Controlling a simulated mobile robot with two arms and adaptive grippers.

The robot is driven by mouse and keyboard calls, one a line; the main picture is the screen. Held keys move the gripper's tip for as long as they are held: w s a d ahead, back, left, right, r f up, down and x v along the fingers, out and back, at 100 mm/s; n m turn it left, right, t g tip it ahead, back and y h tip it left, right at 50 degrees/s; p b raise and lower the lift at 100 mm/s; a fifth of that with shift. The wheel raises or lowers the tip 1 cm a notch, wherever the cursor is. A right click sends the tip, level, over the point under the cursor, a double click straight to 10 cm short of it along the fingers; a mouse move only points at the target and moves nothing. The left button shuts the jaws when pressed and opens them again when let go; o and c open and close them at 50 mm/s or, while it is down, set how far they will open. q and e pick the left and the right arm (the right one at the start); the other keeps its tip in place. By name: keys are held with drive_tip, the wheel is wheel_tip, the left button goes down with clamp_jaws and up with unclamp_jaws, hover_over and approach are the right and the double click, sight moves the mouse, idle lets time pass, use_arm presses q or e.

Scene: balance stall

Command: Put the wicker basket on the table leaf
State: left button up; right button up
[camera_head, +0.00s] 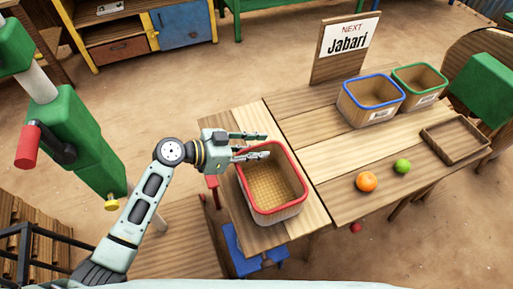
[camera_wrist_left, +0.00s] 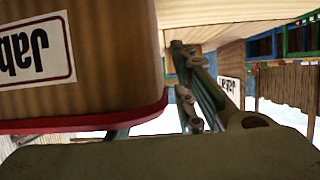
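The wicker basket (camera_head: 287,213) has a red rim and stands upright on the table leaf (camera_head: 306,222), left of the dark seam in the tabletop. It looks empty. My left gripper (camera_head: 260,145) is at its far left corner, with its two fingers apart and the lower one overlapping the rim. In the left wrist view the basket's wall (camera_wrist_left: 115,70) with a "Jab..." label fills the upper left, upside down. A gripper finger (camera_wrist_left: 195,95) shows just right of that wall, with a gap between. My right gripper is out of view.
A blue-rimmed basket (camera_head: 362,113) and a green-rimmed basket (camera_head: 424,97) stand farther back on the table. An orange (camera_head: 366,182), a green fruit (camera_head: 402,166) and a wooden tray (camera_head: 456,141) lie to the right. A "NEXT Jabari" sign (camera_head: 345,45) stands behind.

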use_arm(q)
drive_tip(key=shift+a+r, duration=0.1)
drive_tip(key=b+v, duration=0.1)
drive_tip(key=v, duration=0.5)
drive_tip(key=shift+s+a, duration=0.1)
drive_tip(key=shift+a, duration=0.05)
drive_tip(key=shift+s+a+r, duration=0.2)
drive_tip(key=shift+a+r, duration=0.05)
drive_tip(key=shift+a, duration=0.15)
drive_tip(key=shift+d, duration=0.1)
